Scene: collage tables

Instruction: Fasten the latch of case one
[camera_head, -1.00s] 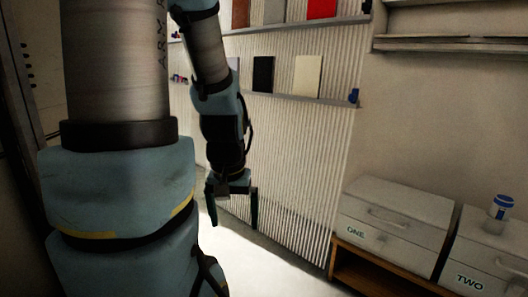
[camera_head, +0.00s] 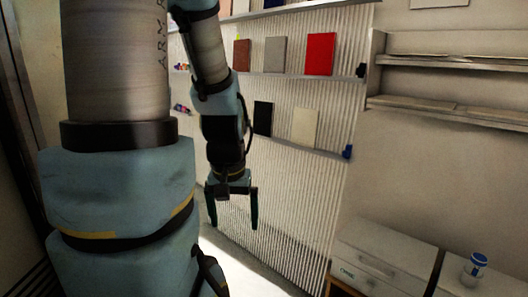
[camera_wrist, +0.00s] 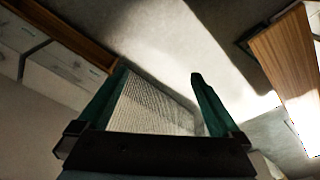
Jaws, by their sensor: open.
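Case one (camera_head: 400,248) is a pale, box-shaped case with a green label and a front handle (camera_head: 378,263), at the lower right of the head view. Its lid looks down; I cannot make out its latch or whether it is fastened. Two pale cases (camera_wrist: 62,76) also show at the upper left of the wrist view, their labels too small to read. My gripper (camera_head: 233,226) hangs pointing down, well left of case one and apart from it. Its two green fingers are open and empty, as the wrist view (camera_wrist: 158,78) also shows.
A second case (camera_head: 455,285) stands right of case one, with a blue-and-white jar (camera_head: 475,268) on top. The wooden stand (camera_head: 345,288) carries case one. A ribbed wall panel (camera_head: 285,190) with shelves of coloured boards rises behind my gripper. A wooden surface (camera_wrist: 285,55) shows at right.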

